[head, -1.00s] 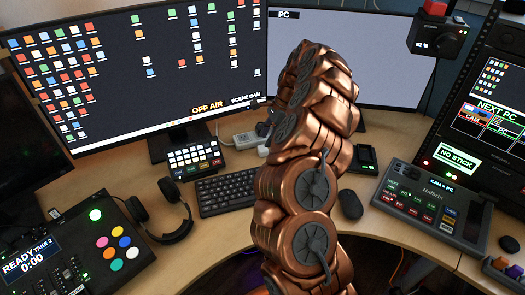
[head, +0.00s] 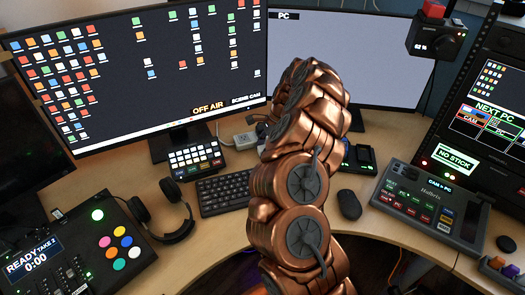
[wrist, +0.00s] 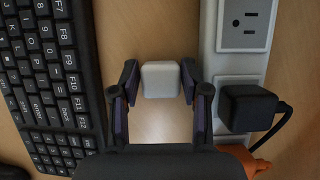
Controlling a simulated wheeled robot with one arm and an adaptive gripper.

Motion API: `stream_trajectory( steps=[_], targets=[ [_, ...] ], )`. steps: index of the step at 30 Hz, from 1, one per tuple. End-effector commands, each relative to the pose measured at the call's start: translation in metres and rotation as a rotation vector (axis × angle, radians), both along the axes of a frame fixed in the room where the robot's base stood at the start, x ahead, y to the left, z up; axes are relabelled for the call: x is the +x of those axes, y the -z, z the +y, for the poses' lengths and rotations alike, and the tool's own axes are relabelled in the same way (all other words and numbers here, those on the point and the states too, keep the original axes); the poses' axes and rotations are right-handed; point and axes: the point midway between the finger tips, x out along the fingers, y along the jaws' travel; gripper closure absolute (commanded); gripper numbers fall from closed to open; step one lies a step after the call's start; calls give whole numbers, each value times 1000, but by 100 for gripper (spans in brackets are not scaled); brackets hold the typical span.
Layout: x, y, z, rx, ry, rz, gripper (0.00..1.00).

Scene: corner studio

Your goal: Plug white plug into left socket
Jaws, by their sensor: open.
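The white plug (wrist: 160,80) is a small white block on the wooden desk in the wrist view. My gripper (wrist: 159,76) is open, with one dark finger on each side of the plug and a narrow gap showing at both sides. A white power strip (wrist: 207,45) lies just right of the gripper. It has an empty socket (wrist: 243,25) at the top, and a black plug (wrist: 248,108) with a black cable sits lower on it. In the head view the strip's end (head: 244,140) shows, while my arm hides the gripper and the white plug.
A black keyboard (wrist: 50,75) lies close left of the gripper. An orange plug or cable (wrist: 247,160) is at the strip's lower end. In the head view, a mouse (head: 349,204), a small button panel (head: 196,158) and headphones (head: 168,210) stand around the arm.

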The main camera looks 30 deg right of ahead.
Motion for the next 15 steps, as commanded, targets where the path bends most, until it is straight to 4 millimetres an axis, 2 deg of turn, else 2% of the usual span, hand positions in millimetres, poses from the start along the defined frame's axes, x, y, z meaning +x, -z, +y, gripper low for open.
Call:
stream_trajectory(
  steps=[5,15],
  targets=[
    [0,0,0,0,0,-1,55],
    [0,0,0,0,1,0,91]
  ],
)
